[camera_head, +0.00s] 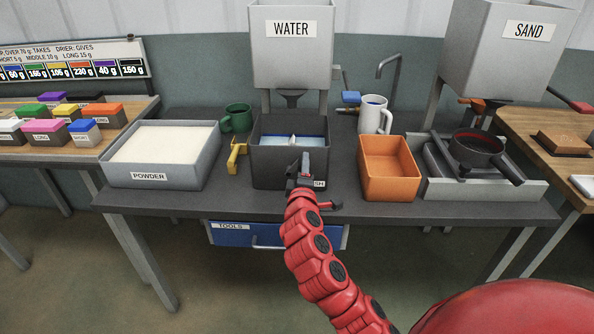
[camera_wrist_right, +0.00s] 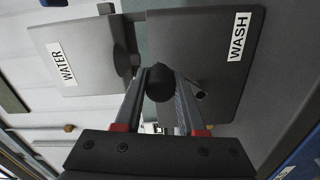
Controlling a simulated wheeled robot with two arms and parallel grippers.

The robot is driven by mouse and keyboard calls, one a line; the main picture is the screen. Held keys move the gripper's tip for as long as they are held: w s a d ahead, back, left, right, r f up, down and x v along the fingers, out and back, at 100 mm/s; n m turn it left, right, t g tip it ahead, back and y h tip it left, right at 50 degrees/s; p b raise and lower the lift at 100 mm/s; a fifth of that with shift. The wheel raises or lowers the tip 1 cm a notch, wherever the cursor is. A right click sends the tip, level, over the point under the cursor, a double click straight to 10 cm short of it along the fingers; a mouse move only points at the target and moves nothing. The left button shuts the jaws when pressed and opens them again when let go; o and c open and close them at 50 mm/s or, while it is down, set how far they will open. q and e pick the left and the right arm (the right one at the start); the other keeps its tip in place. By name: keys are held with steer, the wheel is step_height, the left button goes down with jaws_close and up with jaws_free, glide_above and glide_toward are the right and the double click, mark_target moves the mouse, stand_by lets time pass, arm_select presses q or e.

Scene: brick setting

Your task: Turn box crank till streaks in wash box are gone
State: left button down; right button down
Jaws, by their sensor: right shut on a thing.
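The wash box (camera_head: 262,169) is a dark grey open box in the middle of the table, under the water tank. Pale bluish liquid shows inside it, with a small whitish patch near its middle; I cannot tell if this is streaks. My right gripper (camera_head: 304,168) is at the front wall of the box and covers part of its label. In the right wrist view my right gripper (camera_wrist_right: 162,88) is shut on a round black crank knob (camera_wrist_right: 160,82) in front of the wash box (camera_wrist_right: 205,50). The rest of the crank is mostly hidden. My left gripper is out of view.
The water tank (camera_head: 291,55) hangs above the box. A yellow clamp-like thing (camera_head: 236,157) and powder tray (camera_head: 165,155) are left; an orange bin (camera_head: 388,167) is close right. A green mug (camera_head: 236,118) and white mug (camera_head: 374,115) stand behind. A pan (camera_head: 475,148) is farther right.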

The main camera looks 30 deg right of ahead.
steer(key=shift+s+d+f+m+b, duration=0.25)
steer(key=shift+d+f+m+b, duration=0.2)
steer(key=shift+m+b, duration=0.4)
steer(key=shift+s+d+f+m+b, duration=0.2)
steer(key=shift+d+f+m+b, duration=0.25)
steer(key=shift+m, duration=0.6)
steer(key=shift+a+f, duration=0.1)
steer(key=c, duration=0.5)
jaws_free()
